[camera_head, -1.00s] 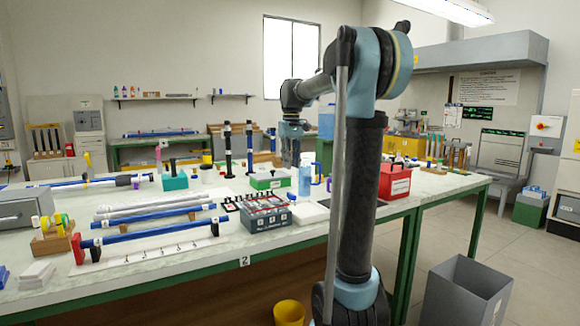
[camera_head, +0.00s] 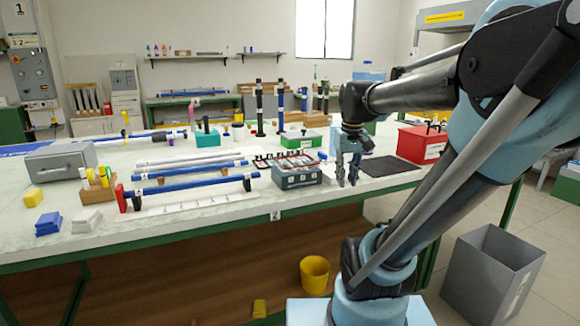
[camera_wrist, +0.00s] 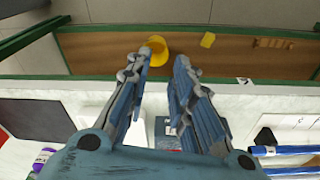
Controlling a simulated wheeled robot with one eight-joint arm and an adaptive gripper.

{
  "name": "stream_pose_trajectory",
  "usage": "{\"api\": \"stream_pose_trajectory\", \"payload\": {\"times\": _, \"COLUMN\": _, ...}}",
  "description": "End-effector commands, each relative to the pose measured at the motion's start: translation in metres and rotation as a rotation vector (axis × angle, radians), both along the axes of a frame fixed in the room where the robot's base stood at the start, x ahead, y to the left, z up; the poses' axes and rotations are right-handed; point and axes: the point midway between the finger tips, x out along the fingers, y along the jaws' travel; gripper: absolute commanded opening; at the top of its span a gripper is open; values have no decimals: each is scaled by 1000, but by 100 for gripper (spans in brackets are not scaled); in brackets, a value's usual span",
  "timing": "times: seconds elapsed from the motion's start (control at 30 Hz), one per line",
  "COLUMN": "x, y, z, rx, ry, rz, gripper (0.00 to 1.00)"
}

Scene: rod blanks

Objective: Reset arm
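My gripper (camera_head: 348,178) hangs fingers-down at the end of my arm, by the front edge of the workbench (camera_head: 340,205). It is to the right of the grey organiser box (camera_head: 297,178). In the wrist view the two blue-grey fingers of my gripper (camera_wrist: 161,66) stand apart with nothing between them. Blue rods (camera_head: 188,183) and pale rods (camera_head: 190,160) lie on the bench to the left, clear of my gripper.
A red toolbox (camera_head: 418,146) and a dark mat (camera_head: 385,166) are right of my gripper. A yellow bucket (camera_head: 314,273) stands below the bench. A grey open bin (camera_head: 482,275) stands on the floor at right. A grey metal box (camera_head: 60,160) is at far left.

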Motion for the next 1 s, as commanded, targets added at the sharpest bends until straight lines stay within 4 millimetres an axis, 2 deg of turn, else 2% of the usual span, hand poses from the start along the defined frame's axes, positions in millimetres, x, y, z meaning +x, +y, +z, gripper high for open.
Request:
{"api": "stream_pose_trajectory", "payload": {"times": 0.1, "x": -32, "y": -5, "z": -30, "rx": 3, "ry": -16, "rz": -31, "gripper": 22}}
{"api": "stream_pose_trajectory", "payload": {"times": 0.3, "x": -76, "y": -10, "z": -82, "rx": 9, "ry": -43, "rz": -83, "gripper": 22}}
{"api": "stream_pose_trajectory", "payload": {"times": 0.5, "x": -107, "y": -14, "z": -126, "rx": 13, "ry": -67, "rz": -122, "gripper": 22}}
{"api": "stream_pose_trajectory", "payload": {"times": 0.7, "x": -119, "y": -15, "z": -145, "rx": 16, "ry": -76, "rz": -138, "gripper": 22}}
{"api": "stream_pose_trajectory", "payload": {"times": 1.0, "x": -120, "y": -15, "z": -146, "rx": 16, "ry": -76, "rz": -139, "gripper": 22}}
